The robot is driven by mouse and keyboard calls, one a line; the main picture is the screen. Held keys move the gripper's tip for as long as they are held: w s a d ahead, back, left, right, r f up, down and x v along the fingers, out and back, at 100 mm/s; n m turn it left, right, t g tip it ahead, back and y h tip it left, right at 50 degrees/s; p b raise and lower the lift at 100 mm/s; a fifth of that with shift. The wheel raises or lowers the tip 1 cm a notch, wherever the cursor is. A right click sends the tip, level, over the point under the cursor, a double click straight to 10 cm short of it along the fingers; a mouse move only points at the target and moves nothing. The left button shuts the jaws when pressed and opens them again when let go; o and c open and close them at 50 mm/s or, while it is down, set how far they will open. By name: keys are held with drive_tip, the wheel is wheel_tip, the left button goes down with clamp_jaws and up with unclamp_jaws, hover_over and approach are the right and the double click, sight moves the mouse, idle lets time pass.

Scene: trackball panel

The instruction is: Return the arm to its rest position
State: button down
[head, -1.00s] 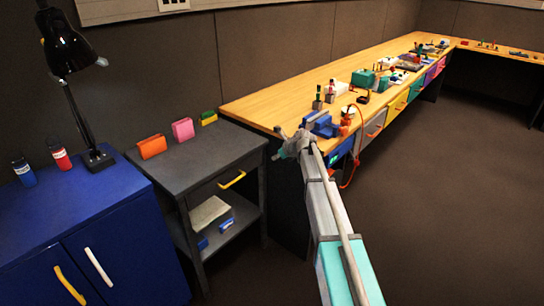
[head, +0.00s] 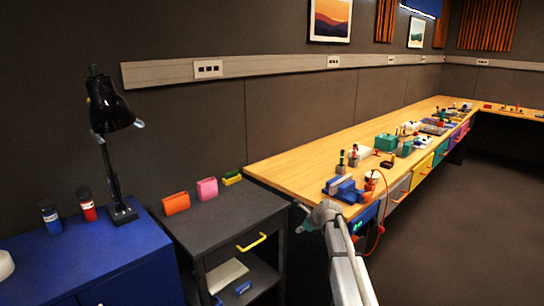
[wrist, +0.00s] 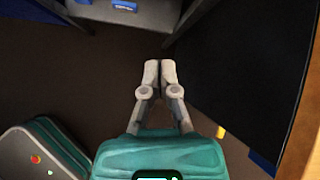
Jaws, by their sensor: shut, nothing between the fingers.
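My arm (head: 343,262) reaches up from the bottom of the head view toward the front left corner of the wooden bench. My gripper (wrist: 160,68) shows in the wrist view with its two grey fingers together and nothing between them. It points down over the dark floor, close to the grey side table's lower shelf (wrist: 130,15). In the head view the teal gripper body (head: 308,226) is small, in the gap between side table and bench, and its fingertips are hard to make out.
The wooden bench (head: 290,168) runs to the right, with a blue vise (head: 345,189) near its corner. The grey side table (head: 215,225) and blue cabinet (head: 110,248) with a black lamp (head: 110,110) stand left. Open floor (head: 450,240) lies right.

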drive_tip(key=s+d+f+n+g+h+p, duration=0.1)
drive_tip(key=s+d+f+n+g+h, duration=0.15)
drive_tip(key=s+n, duration=1.25)
drive_tip(key=s+d+f+n+g+h, duration=0.1)
drive_tip(key=s+d+n+g+h, duration=0.15)
drive_tip(key=s+n, duration=1.25)
drive_tip(key=s+r+m+p, duration=0.2)
drive_tip(key=s+r+p, duration=0.1)
drive_tip(key=r+p, duration=0.5)
drive_tip(key=s+r+m+p, duration=0.3)
drive_tip(key=r+p, duration=0.5)
drive_tip(key=shift+a+r+m+g+h+p, duration=0.2)
drive_tip(key=shift+r+m+g+h+p, duration=0.1)
drive_tip(key=shift+r+g+p, duration=0.1)
